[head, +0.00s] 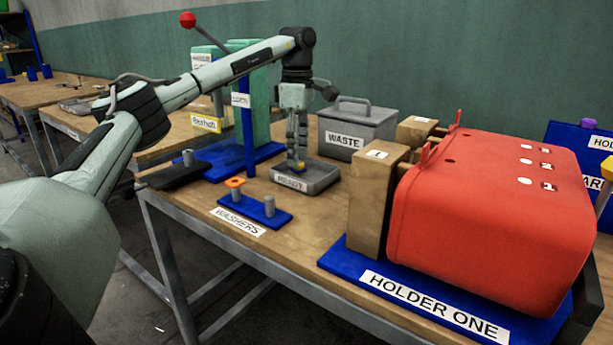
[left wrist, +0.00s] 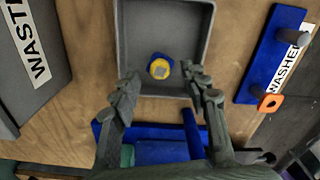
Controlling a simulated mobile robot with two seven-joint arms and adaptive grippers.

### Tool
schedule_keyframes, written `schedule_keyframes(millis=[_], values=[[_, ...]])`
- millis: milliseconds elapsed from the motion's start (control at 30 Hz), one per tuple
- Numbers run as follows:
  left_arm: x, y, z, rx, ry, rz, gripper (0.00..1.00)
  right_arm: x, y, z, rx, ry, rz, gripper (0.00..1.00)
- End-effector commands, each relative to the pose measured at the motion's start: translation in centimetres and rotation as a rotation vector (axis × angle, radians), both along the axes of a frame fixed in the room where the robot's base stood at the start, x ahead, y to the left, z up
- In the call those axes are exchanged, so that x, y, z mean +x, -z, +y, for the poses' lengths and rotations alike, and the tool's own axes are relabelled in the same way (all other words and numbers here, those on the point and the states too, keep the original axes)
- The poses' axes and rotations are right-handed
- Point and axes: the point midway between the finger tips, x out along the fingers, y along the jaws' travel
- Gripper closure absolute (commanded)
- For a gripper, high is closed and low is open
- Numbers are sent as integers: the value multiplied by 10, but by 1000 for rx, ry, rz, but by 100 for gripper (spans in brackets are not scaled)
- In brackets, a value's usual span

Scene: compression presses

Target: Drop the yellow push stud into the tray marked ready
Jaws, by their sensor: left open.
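The yellow push stud (left wrist: 160,69), yellow with a blue part and a grey centre, is inside the grey tray in the left wrist view, near the end closer to my fingers. In the head view the stud (head: 298,169) shows small and partly hidden below my fingers. The tray marked READY (head: 318,182) stands on the wooden table; its rim also shows in the left wrist view (left wrist: 207,40). My left gripper (head: 297,158) is open and points down over the tray. In the left wrist view its fingertips (left wrist: 162,84) are apart, with the stud between and just beyond them. My right gripper is not in view.
A grey WASTE bin (head: 357,128) stands behind the tray. A red press (head: 490,215) on the blue HOLDER ONE base (head: 345,262) fills the right. The blue WASHERS rack (head: 254,210) is in front, and a blue post (head: 247,140) stands left of my gripper.

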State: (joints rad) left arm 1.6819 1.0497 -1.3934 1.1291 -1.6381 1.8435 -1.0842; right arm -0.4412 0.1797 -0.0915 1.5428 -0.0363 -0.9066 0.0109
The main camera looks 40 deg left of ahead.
Motion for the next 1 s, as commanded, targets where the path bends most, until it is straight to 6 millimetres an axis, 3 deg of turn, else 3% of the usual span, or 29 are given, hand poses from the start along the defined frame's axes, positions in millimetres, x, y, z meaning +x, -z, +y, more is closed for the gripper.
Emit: schedule_keyframes(millis=[500,700,1000], values=[[1,-99,0,0,1,-3,55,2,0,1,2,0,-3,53],[0,-113,0,1,1,-2,55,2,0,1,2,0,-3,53],[0,-115,0,-1,1,-1,55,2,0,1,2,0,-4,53]])
